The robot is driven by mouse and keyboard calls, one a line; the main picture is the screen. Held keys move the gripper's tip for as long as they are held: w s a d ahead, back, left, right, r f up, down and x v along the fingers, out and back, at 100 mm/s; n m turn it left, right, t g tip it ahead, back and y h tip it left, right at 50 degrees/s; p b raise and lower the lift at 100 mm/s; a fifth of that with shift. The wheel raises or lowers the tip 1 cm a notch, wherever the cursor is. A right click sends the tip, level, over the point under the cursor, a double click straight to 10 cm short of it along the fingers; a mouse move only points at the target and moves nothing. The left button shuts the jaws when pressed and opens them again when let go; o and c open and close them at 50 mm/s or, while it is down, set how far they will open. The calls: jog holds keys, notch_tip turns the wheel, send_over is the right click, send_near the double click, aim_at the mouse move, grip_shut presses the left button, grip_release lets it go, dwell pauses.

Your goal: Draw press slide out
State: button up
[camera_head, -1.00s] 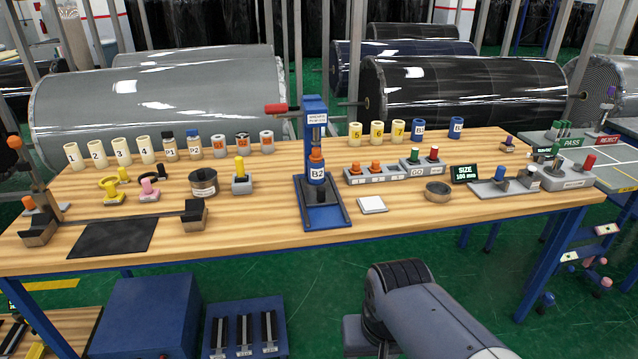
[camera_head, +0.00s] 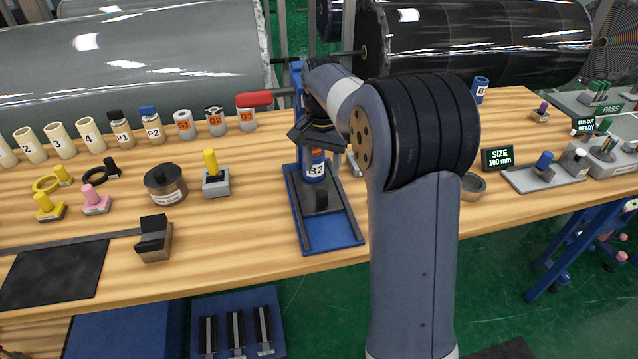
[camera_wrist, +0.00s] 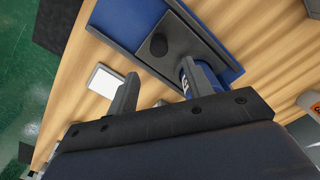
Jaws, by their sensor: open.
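The blue press (camera_head: 345,232) stands on the wooden table, its column partly hidden behind my arm. Its dark slide plate (camera_head: 322,222) lies on the blue base and carries an upright black knob (camera_head: 321,197). My gripper (camera_head: 317,135) is above and around the top of the roll in the head view. In the wrist view my open gripper (camera_wrist: 160,82) has its two fingers apart; the right finger overlaps the blue roll (camera_wrist: 187,84), contact unclear. The slide plate (camera_wrist: 178,48) and knob (camera_wrist: 157,45) lie beyond the fingertips.
The red press handle (camera_head: 268,97) sticks out left. A yellow-knobbed block (camera_head: 215,180) and a dark round tin (camera_head: 166,186) stand left of the press. A white pad (camera_wrist: 104,80) lies beside the press.

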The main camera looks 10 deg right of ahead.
aim_at(322, 193)
notch_tip(322, 193, down, 10)
jog(key=shift+s+f, duration=0.15)
jog(key=shift+f, duration=0.05)
jog(key=shift+c, duration=0.6)
grip_shut()
